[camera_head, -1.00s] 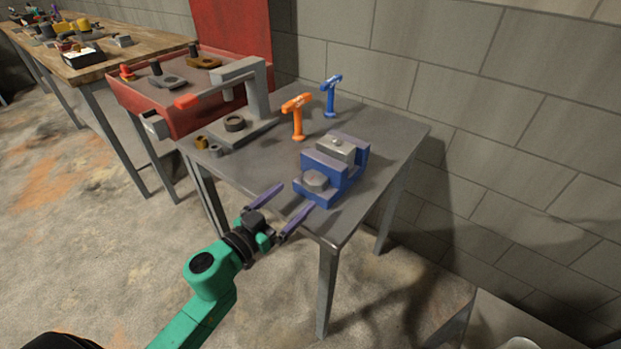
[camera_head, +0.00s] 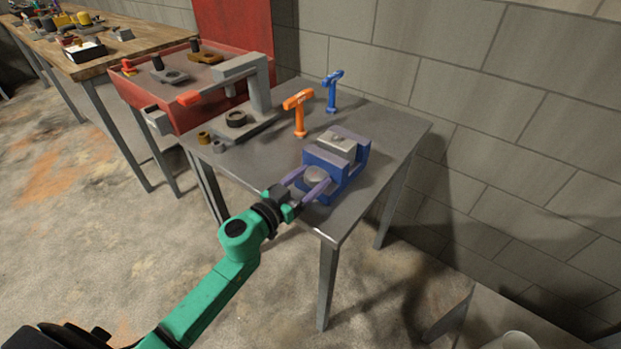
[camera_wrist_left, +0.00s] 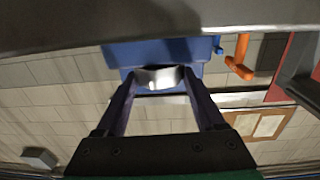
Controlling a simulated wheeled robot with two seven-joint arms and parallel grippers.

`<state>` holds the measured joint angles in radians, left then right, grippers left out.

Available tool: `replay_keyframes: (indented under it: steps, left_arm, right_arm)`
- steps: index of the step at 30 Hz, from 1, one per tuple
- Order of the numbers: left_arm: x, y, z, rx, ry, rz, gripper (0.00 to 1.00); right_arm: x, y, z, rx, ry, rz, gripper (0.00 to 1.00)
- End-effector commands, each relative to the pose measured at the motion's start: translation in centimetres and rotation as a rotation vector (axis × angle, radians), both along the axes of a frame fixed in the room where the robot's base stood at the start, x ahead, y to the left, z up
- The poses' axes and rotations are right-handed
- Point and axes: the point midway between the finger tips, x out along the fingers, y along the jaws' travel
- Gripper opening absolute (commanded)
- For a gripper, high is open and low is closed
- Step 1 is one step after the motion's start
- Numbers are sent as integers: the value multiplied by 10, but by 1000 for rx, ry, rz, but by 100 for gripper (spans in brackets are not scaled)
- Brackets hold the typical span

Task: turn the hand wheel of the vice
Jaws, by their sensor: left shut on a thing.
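The blue vice (camera_head: 349,179) stands on the grey metal table (camera_head: 268,167) near its front right edge. Its grey hand wheel (camera_head: 317,175) is on the side facing my left arm. My left gripper (camera_head: 308,179) has its two purple fingers on either side of the hand wheel, shut on it. In the left wrist view the wheel (camera_wrist_left: 159,78) sits between the fingertips of the gripper (camera_wrist_left: 158,84), with the blue vice body (camera_wrist_left: 205,50) behind it. The fingers hide part of the wheel in the head view. My right gripper is not in view.
An orange T-shaped tool (camera_head: 299,114) and a blue one (camera_head: 332,92) stand behind the vice. Wall blocks rise behind the table.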

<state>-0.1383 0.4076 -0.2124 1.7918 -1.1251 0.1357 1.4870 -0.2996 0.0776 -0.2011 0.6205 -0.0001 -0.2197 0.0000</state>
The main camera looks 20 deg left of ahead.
Motion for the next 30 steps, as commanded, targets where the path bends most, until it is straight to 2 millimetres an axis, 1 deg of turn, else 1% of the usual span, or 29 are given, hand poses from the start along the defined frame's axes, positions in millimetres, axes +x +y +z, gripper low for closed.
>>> replay_keyframes:
  steps: [4, 12, 13, 15, 24, 26, 29, 30]
  left_arm:
    - [0, 2, 0, 3, 1, -88, 15]
    - [0, 2, -1, 0, -1, -98, 16]
    - [0, 2, -1, 0, -1, -98, 79]
    - [0, 2, 0, 0, -1, -98, 100]
    - [-3, 4, -1, 0, -1, -97, 100]
    - [-7, 7, -2, -1, 1, -96, 100]
    - [-21, 14, -3, 0, 2, -97, 100]
    - [-29, 17, -3, 0, 3, -99, 100]
  right_arm:
    - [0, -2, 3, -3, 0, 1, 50]
    - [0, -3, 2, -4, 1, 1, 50]
    - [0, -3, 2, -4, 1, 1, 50]
    - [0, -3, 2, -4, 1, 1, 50]
    - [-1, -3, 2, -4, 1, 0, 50]
    - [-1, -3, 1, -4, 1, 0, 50]
    - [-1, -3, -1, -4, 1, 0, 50]
    - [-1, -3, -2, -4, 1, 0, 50]
